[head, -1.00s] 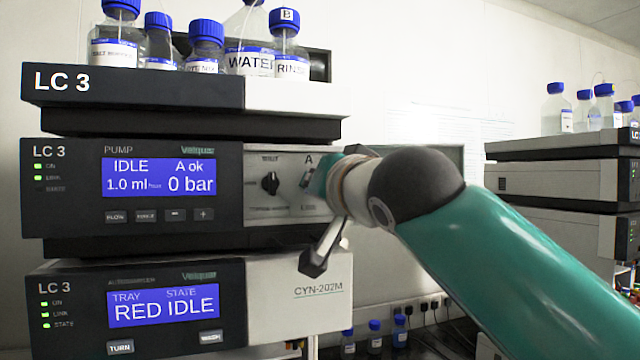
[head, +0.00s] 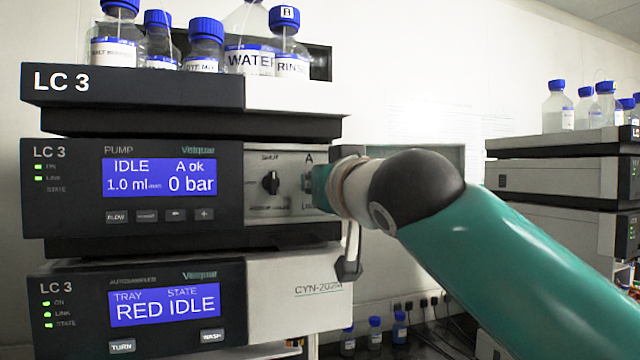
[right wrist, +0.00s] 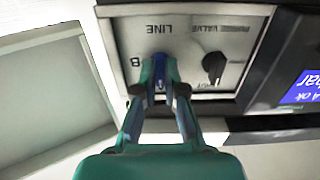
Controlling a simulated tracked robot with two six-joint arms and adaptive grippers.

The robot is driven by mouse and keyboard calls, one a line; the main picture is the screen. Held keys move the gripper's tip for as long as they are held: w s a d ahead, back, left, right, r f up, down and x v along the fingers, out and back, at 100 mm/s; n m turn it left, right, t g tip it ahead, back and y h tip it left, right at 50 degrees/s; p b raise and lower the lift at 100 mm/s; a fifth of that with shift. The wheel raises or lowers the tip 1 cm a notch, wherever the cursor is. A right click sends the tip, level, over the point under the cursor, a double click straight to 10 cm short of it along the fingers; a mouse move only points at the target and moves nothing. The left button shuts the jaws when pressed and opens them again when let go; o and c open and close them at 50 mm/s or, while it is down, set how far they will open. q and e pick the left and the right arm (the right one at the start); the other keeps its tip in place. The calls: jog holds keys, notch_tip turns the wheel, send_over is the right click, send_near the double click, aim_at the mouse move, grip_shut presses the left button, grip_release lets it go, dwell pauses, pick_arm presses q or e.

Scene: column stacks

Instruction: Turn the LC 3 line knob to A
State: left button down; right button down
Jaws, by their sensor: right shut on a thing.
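The LC 3 pump module (head: 130,228) is the middle unit of the stack in the head view. Its display (head: 158,178) reads IDLE, A ok, 1.0 ml and 0 bar. On its pale panel (head: 285,155), the letter A shows above my right gripper (head: 314,188). In the right wrist view the panel is upside down, with LINE and B lettering near the gripper (right wrist: 165,72). The fingers are shut on the line knob (right wrist: 160,76), of which a blue part shows between them. The gripper hides most of it, so I cannot tell its pointing. My left gripper is out of view.
A dark valve knob (head: 270,183) sits left of the gripper; it also shows in the right wrist view (right wrist: 213,66). Bottles (head: 206,45) stand on top of the stack. The autosampler (head: 150,305) is below. Another stack (head: 555,180) stands at right.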

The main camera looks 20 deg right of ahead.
jog(key=shift+w+a+f, duration=0.1)
jog(key=shift+w+f, duration=0.05)
jog(key=shift+f, duration=0.2)
jog(key=c, duration=1.3)
grip_release()
jog(key=shift+r, duration=0.1)
jog(key=shift+o, duration=0.2)
jog(key=shift+r, duration=0.1)
jog(key=s, duration=1.2)
jog(key=shift+d, duration=0.3)
